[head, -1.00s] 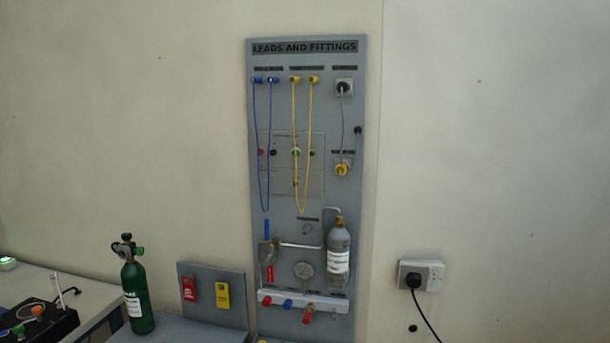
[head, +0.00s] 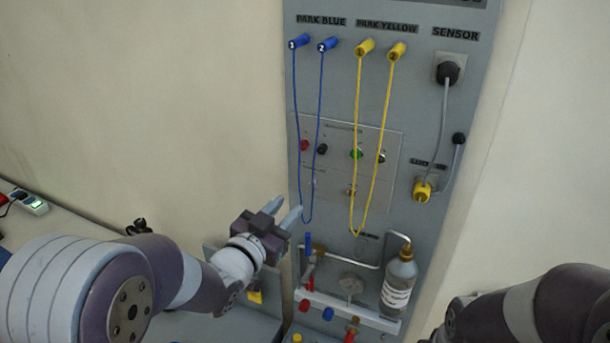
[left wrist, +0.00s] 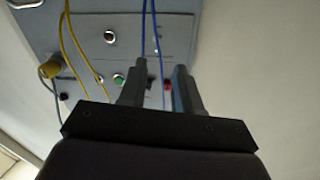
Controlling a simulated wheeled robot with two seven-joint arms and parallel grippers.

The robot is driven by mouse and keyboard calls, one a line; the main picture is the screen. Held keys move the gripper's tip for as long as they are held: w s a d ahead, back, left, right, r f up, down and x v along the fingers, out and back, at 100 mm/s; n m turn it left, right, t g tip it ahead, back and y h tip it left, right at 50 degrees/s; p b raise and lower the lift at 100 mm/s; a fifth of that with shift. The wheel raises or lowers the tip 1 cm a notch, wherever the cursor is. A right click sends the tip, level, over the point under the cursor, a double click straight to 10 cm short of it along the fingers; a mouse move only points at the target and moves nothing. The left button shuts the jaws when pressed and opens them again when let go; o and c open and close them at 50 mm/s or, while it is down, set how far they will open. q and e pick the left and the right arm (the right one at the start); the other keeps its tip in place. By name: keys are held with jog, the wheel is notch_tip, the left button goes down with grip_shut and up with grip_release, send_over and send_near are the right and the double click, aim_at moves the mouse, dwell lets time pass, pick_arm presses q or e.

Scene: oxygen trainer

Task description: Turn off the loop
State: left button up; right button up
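The grey board (head: 440,115) carries a small control plate (head: 335,175). On the plate sit a red fitting (head: 304,145), a black one (head: 322,149), a green button (head: 356,153) and a lower round button (head: 351,190). The green button also shows in the left wrist view (left wrist: 118,80).
Blue leads (head: 320,110) and yellow leads (head: 375,130) hang in loops over the plate; the blue loop ends near my left fingertips. A sensor cable (head: 442,130) runs down at right. Coloured fittings line a white rail (head: 340,306). Bare wall lies either side.

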aim_at(311, 184)
pick_arm(q)
jog(key=p+x, duration=0.3)
jog(key=x, duration=0.5)
jog(key=shift+s+d+r, duration=0.15)
jog(key=shift+s+r, duration=0.1)
jog(key=shift+s, duration=0.15)
jog(key=shift+c, duration=0.7)
jog(key=shift+s, duration=0.1)
grip_shut()
pick_arm(e)
jog(key=r, duration=0.2)
jog(key=s+r, duration=0.1)
jog(key=r, duration=0.1)
jog(key=shift+s+r, duration=0.2)
jog(key=shift+r, duration=0.1)
